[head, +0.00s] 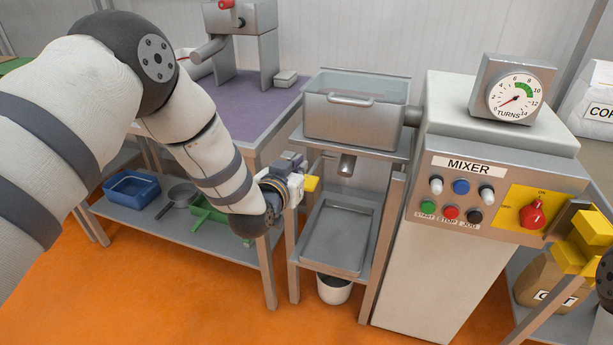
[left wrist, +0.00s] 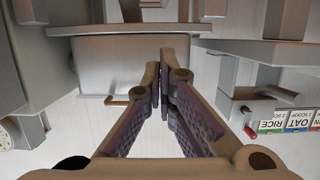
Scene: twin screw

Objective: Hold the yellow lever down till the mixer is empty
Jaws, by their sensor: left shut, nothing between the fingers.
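The mixer's steel trough (head: 355,120) stands on a frame at centre, with a short outlet (head: 347,166) under it. I cannot make out what is inside the trough. The yellow lever (head: 311,183) sticks out left of and below the outlet. My left gripper (head: 295,163) is shut and empty beside the lever, partly covering it; I cannot tell whether they touch. In the left wrist view its closed fingers (left wrist: 165,62) point toward the trough (left wrist: 125,65), with a brownish bar (left wrist: 120,100) nearby. My right gripper is not in view.
A steel tray (head: 335,237) lies below the outlet, with a white bucket (head: 333,290) under it. The MIXER panel (head: 462,190) and turns dial (head: 518,97) stand to the right. A purple-topped bench (head: 245,110) is behind my left arm. Yellow blocks (head: 592,231) are at the right edge.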

